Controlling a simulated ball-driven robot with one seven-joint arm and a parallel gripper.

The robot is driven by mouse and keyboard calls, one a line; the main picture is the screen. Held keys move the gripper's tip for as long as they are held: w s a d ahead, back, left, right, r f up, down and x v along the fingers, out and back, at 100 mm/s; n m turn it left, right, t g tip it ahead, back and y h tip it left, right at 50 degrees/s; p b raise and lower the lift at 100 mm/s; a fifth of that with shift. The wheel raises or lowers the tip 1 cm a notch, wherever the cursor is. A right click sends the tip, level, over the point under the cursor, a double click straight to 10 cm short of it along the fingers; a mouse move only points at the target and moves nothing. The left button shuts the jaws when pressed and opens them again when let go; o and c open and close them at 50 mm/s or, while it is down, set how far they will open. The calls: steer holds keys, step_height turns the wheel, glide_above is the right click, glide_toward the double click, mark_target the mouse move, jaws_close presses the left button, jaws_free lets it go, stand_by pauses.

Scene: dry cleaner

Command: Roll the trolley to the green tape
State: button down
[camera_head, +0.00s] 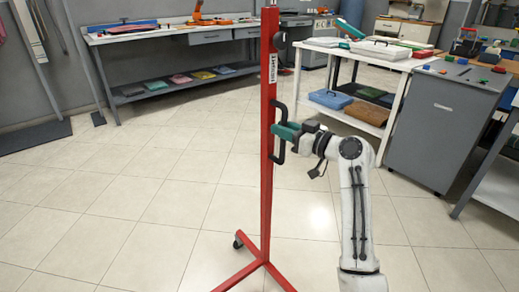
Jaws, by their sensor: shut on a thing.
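The trolley (267,205) is a red upright post on splayed red legs with a dark caster at the left. A black handle (278,152) is fixed to its right side. My gripper (283,131), with green fingers, reaches in from the right and is shut on the handle. The top of the post is cut off by the picture edge, and so are the lower leg ends. No green tape on the floor can be made out in this view.
A white shelf table (340,50) and a grey cabinet (440,131) stand at the right. The tiled floor (115,195) is clear to the left. A dark mat (35,137) lies at the left wall.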

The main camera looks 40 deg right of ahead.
steer(key=shift+d+b, duration=0.5)
steer(key=shift+d, duration=1.6)
steer(key=c, duration=1.1)
jaws_free()
steer(key=shift+d, duration=0.2)
steer(key=s+d+p, duration=0.1)
steer(key=s+d, duration=0.1)
steer(key=s, duration=0.8)
steer(key=shift+s+p, duration=0.3)
